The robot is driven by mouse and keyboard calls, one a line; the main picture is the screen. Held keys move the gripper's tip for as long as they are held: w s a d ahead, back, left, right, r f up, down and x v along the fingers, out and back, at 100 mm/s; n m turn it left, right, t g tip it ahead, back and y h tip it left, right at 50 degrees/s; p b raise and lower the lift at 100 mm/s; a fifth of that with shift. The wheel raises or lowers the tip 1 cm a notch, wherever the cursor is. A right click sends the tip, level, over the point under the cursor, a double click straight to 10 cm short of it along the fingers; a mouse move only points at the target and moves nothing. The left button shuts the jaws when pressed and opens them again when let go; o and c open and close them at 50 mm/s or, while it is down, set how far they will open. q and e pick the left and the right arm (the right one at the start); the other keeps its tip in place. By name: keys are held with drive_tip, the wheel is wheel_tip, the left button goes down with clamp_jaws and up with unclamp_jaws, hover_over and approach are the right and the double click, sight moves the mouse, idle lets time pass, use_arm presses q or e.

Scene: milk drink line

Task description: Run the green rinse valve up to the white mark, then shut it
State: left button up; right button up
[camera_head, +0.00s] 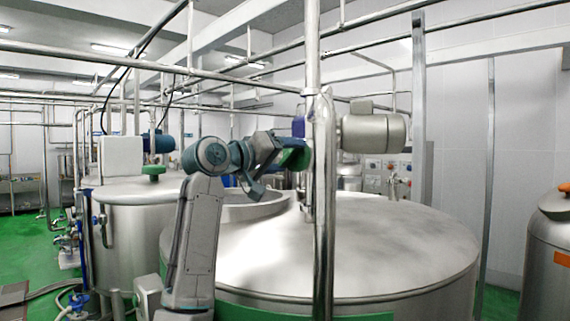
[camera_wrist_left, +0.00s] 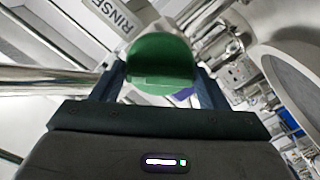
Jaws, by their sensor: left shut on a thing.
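The green rinse valve handle (camera_wrist_left: 160,62) sits between the two fingers of my left gripper (camera_wrist_left: 158,82) in the left wrist view, and the gripper is shut on it. In the head view the left gripper (camera_head: 284,150) reaches the handle beside the upright steel pipe, and part of the green (camera_head: 296,160) shows there. A white label reading RINSE (camera_wrist_left: 112,12) is behind the handle in the left wrist view. I cannot make out the white mark in either view. My right gripper is out of view.
The upright steel pipe (camera_head: 325,220) stands close to my left gripper. A large steel tank (camera_head: 400,240) fills the right middle. A motor (camera_head: 376,134) is above it.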

use_arm(q)
drive_tip(key=m+b, duration=0.3)
drive_tip(key=m, duration=0.1)
drive_tip(key=shift+f, duration=0.15)
drive_tip(key=shift+m+b, duration=0.8)
drive_tip(key=shift+m, duration=1.3)
drive_tip(key=o, duration=0.8)
drive_tip(key=shift+o, duration=0.2)
drive_tip(key=shift+a, duration=0.1)
